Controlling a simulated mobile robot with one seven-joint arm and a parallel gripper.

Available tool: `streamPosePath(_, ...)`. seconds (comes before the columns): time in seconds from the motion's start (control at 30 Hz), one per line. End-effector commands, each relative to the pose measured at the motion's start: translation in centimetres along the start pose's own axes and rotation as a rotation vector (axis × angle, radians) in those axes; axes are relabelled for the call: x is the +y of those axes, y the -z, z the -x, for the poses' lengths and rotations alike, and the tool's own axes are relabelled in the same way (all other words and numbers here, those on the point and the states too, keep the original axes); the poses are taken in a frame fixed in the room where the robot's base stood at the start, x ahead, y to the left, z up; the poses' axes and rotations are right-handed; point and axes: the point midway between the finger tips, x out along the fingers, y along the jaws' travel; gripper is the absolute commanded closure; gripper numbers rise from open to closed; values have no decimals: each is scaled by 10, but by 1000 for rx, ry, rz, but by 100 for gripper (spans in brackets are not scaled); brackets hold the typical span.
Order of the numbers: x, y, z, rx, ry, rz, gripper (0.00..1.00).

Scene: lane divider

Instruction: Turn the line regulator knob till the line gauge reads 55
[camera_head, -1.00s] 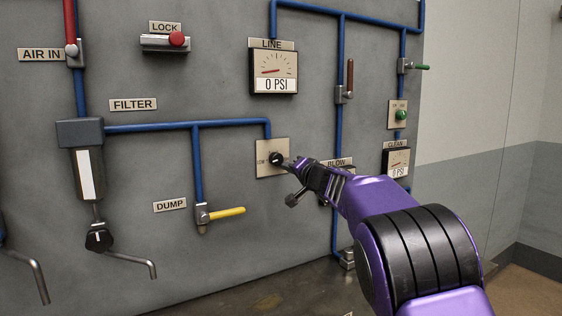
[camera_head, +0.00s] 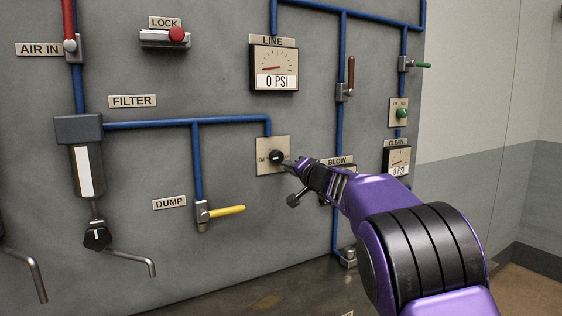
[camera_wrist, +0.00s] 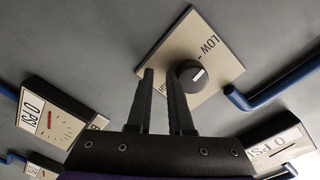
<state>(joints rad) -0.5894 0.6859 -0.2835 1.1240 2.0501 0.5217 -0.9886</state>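The line regulator knob (camera_head: 277,157) is a black round knob with a white mark on a beige plate (camera_head: 264,144) lettered LOW. The line gauge (camera_head: 275,66), above it, reads 0 PSI with its needle at the low left. My gripper (camera_head: 289,164) is just right of the knob. In the wrist view, the knob (camera_wrist: 192,74) lies beyond and right of the fingertips, outside the gap between them. My gripper's fingers (camera_wrist: 160,74) are parted with nothing between them. Contact with the knob cannot be told.
A yellow dump lever (camera_head: 227,211) is below left of the knob. Blue pipes (camera_head: 188,123) run along the grey panel. The blow gauge (camera_wrist: 46,117) is left of my fingers in the wrist view and reads 0 PSI. A red lever (camera_head: 350,73) and green lever (camera_head: 423,65) are at right.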

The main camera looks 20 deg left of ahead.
Motion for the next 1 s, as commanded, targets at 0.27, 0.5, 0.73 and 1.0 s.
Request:
streamPosePath(0.27, -14, -2, 18, -3, 34, 4, 24)
streamPosePath(0.5, -12, 0, 35, -2, 32, 4, 24)
streamPosePath(0.73, -5, 0, 52, 0, 21, 4, 24)
streamPosePath(1.0, -2, 0, 71, 0, 17, 5, 24)
